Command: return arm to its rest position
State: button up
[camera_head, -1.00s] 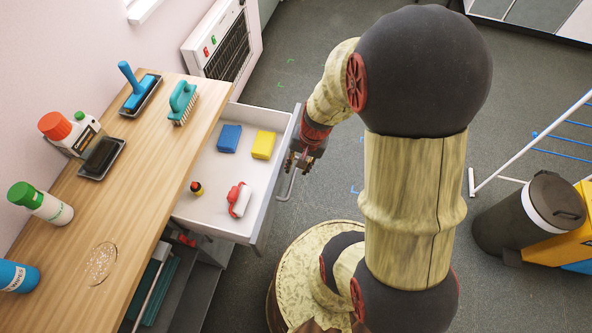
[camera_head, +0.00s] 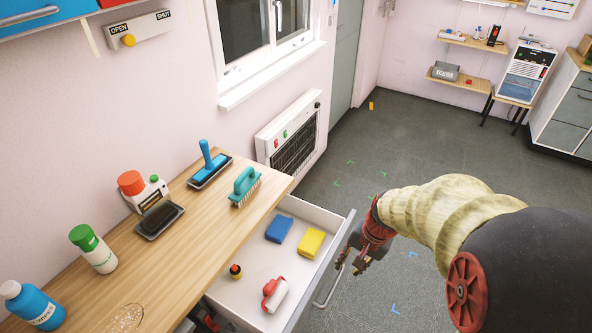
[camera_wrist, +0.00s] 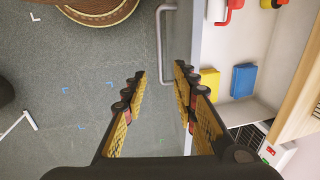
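My gripper (camera_head: 357,256) is at the front of an open white drawer, just outside its front panel, in the head view. In the wrist view my gripper (camera_wrist: 158,85) has its two fingers spread apart with nothing between them. The drawer handle (camera_wrist: 162,45) shows past the fingertips, not gripped. The drawer (camera_head: 254,291) is pulled out from under the wooden counter. It holds a blue sponge (camera_head: 279,229), a yellow sponge (camera_head: 311,242), a red and white item (camera_head: 275,294) and a small dark bottle (camera_head: 235,271).
The wooden counter (camera_head: 185,245) carries several bottles, a blue tool (camera_head: 208,163) on a tray and a teal brush (camera_head: 245,186). A white heater (camera_head: 290,135) is on the wall behind. Grey floor (camera_head: 385,150) is open behind and right of the drawer.

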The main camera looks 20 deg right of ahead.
jog(key=s+a+r+n+t, duration=0.2)
jog(key=a+r+n, duration=0.3)
jog(key=r, duration=0.6)
jog(key=s+a+r+n+t+h, duration=0.1)
jog(key=s+a+r+n, duration=0.1)
jog(key=a+r+n, duration=0.3)
jog(key=a+r, duration=0.4)
jog(key=r, duration=0.2)
jog(key=shift+s+n+t, duration=0.2)
jog(key=shift+n+t, duration=0.2)
jog(key=shift+a, duration=0.1)
